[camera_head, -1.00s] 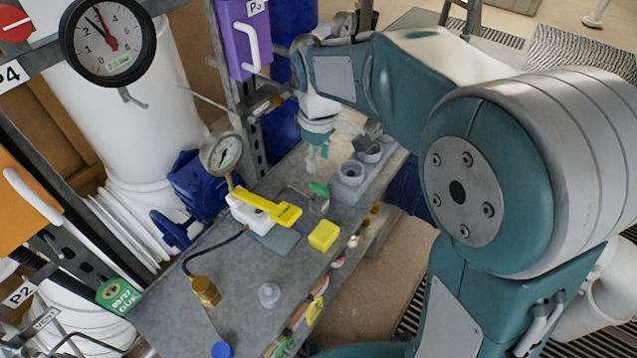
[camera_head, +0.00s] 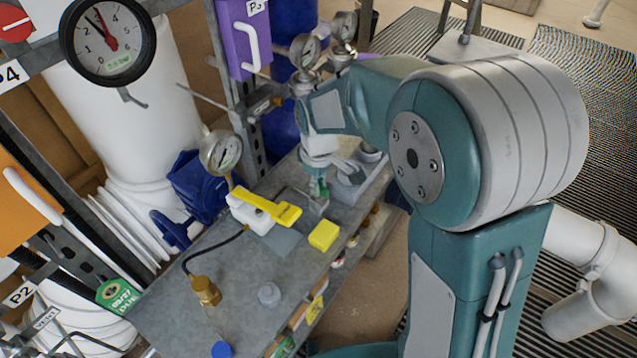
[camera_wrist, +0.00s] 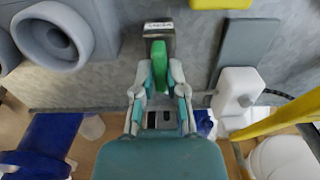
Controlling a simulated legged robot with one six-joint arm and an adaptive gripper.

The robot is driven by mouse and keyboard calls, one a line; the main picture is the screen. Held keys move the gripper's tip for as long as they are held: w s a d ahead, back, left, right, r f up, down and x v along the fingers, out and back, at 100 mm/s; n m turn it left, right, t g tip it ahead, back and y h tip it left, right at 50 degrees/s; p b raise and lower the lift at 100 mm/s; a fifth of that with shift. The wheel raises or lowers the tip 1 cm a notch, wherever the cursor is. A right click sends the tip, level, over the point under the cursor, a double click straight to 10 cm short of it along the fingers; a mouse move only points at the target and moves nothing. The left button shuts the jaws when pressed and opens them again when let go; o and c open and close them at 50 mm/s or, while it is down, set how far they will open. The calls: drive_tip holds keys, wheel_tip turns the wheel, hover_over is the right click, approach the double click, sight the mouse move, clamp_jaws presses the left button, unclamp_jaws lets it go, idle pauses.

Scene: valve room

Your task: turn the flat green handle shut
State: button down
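The flat green handle (camera_wrist: 159,65) sits on a small grey metal valve body (camera_wrist: 158,28) with a label, seen in the wrist view. In the head view the handle (camera_head: 323,189) shows only as a small green piece below my gripper (camera_head: 317,172). In the wrist view my gripper (camera_wrist: 160,76) has one finger on each side of the handle's near end. The fingers are apart, and I cannot tell whether either touches the handle. The handle points from the valve toward my palm.
A yellow lever (camera_head: 272,208) on a white body and a yellow block (camera_head: 323,236) lie close by on the grey bench (camera_head: 180,310). Grey round fittings (camera_wrist: 52,35) stand left of the valve in the wrist view. A gauge (camera_head: 220,151) stands behind the lever.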

drive_tip(key=shift+m, duration=0.4)
drive_tip(key=m, duration=0.3)
drive_tip(key=shift+m, duration=0.3)
drive_tip(key=m, duration=0.4)
drive_tip(key=shift+m, duration=0.3)
drive_tip(key=m, duration=0.4)
drive_tip(key=shift+f, duration=0.1)
drive_tip(key=shift+s+m, duration=0.1)
drive_tip(key=shift+m, duration=2.4)
drive_tip(key=c, duration=0.7)
unclamp_jaws()
drive_tip(key=shift+a, duration=0.1)
